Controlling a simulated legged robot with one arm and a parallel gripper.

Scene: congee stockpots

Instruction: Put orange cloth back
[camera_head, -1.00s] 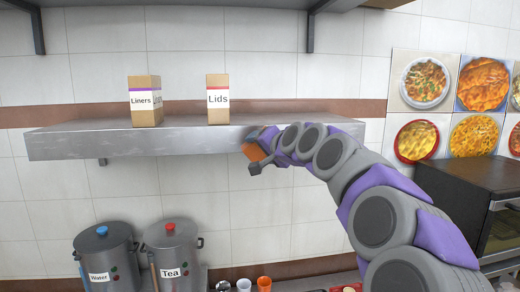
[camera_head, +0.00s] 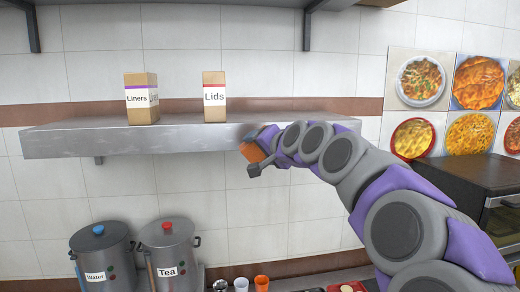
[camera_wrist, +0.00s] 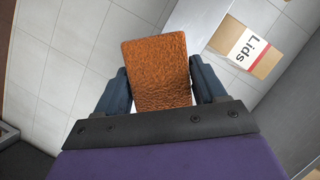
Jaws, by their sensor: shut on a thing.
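The orange cloth (camera_wrist: 158,72) is a folded, textured block held between the two fingers of my gripper (camera_wrist: 160,88) in the wrist view. In the head view, a small part of the orange cloth (camera_head: 252,152) shows at my gripper (camera_head: 254,158). My gripper is shut on it, in front of the front edge of the metal shelf (camera_head: 100,141), near the shelf's right part. The cloth appears held in the air, apart from the shelf; the exact gap is hard to tell.
On the shelf stand a Liners box (camera_head: 141,99) and a Lids box (camera_head: 214,97), left of my gripper. A dark oven (camera_head: 480,195) is at right.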

